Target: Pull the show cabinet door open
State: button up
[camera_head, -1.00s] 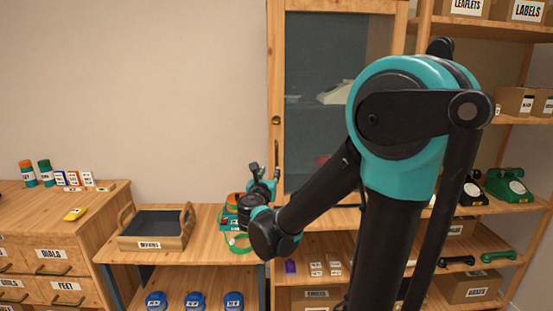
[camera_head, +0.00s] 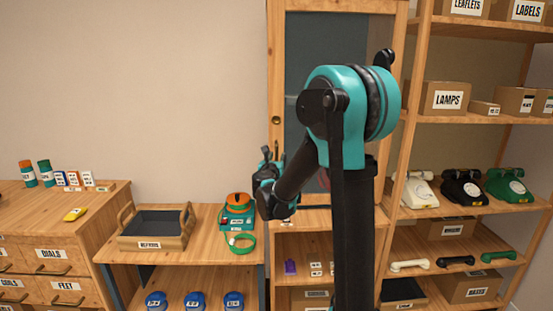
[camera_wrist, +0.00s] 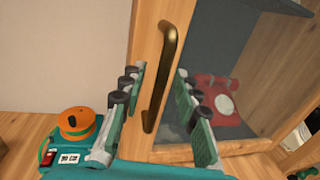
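The show cabinet (camera_head: 337,5) is a tall wooden case with a dark glass door (camera_head: 312,70); the door appears closed. A brass bar handle (camera_wrist: 163,75) runs up the door's left frame (camera_wrist: 147,45) in the wrist view. My gripper (camera_wrist: 159,82) is open, its fingers on either side of the handle in that view; I cannot tell whether they touch it. A red telephone (camera_wrist: 217,100) shows behind the glass.
An orange-topped round thing on a teal base (camera_head: 238,220) stands on the bench left of the cabinet, beside a wooden tray (camera_head: 155,243). Shelves at right hold several telephones (camera_head: 462,188) and boxes (camera_head: 447,98). The wall above the bench is clear.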

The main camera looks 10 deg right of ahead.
jog(key=shift+c, duration=0.4)
grip_shut()
